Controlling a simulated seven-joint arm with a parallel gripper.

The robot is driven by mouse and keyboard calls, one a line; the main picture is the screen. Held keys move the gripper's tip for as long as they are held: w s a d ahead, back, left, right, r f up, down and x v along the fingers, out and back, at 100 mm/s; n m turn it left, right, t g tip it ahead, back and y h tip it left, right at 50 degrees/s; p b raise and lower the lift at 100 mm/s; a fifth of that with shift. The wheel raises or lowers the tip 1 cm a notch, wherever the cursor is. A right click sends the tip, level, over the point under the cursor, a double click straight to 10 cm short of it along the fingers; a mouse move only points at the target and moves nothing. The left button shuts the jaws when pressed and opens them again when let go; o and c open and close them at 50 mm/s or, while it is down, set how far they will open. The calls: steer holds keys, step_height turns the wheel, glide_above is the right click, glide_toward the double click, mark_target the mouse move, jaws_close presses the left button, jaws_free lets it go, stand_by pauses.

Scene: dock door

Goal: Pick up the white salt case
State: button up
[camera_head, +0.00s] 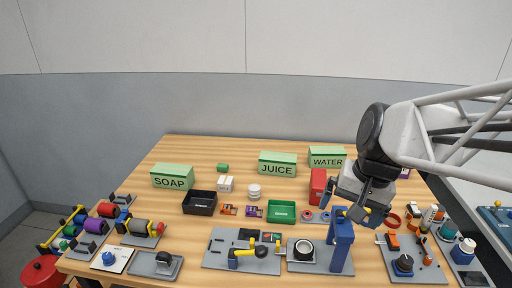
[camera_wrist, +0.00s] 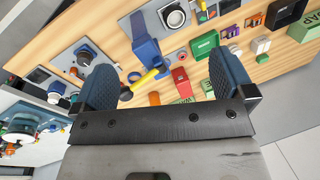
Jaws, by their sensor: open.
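A small white box (camera_head: 225,184), which looks like the salt case, stands on the wooden table left of centre. It is behind the black tray (camera_head: 199,203) and left of a white round stack (camera_head: 254,191). Any lettering on it is too small to read. In the wrist view, the white box (camera_wrist: 260,45) shows small at the upper right, beyond the right finger. My gripper (camera_head: 352,207) is above the right part of the table, far to the right of the box. Its fingers are spread wide in the wrist view (camera_wrist: 162,80), with nothing held between them.
A blue post (camera_head: 342,243) stands below my gripper, and a red box (camera_head: 318,187) is just left of it. Green SOAP (camera_head: 172,177), JUICE (camera_head: 277,165) and WATER (camera_head: 327,157) boxes line the back. A green tray (camera_head: 281,211) lies between.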

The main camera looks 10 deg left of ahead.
steer(key=w+a+f+m+g+y, duration=0.2)
steer(key=w+a+f, duration=0.3)
steer(key=w+a, duration=0.4)
steer(key=w+a+f+m+g+y, duration=0.1)
steer(key=w+a+f+m+y, duration=0.4)
steer(key=w+a, duration=0.5)
steer(key=w+a+f+m+g+y, duration=0.2)
steer(key=w+a, duration=0.8)
steer(key=w, duration=1.2)
step_height(320, 180, down, 4)
steer(key=shift+w+r+m+g+y, duration=0.1)
steer(key=shift+w+m+g+y, duration=0.2)
steer(key=shift+m+y, duration=0.65)
steer(key=shift+s, duration=0.1)
glide_toward(229, 179)
steer(key=x, duration=0.4)
steer(key=shift+s+a+h, duration=0.25)
steer(key=shift+a, duration=0.4)
steer(key=shift+s+a+f, duration=0.15)
steer(key=shift+a+f, duration=0.2)
steer(key=shift+a, duration=0.15)
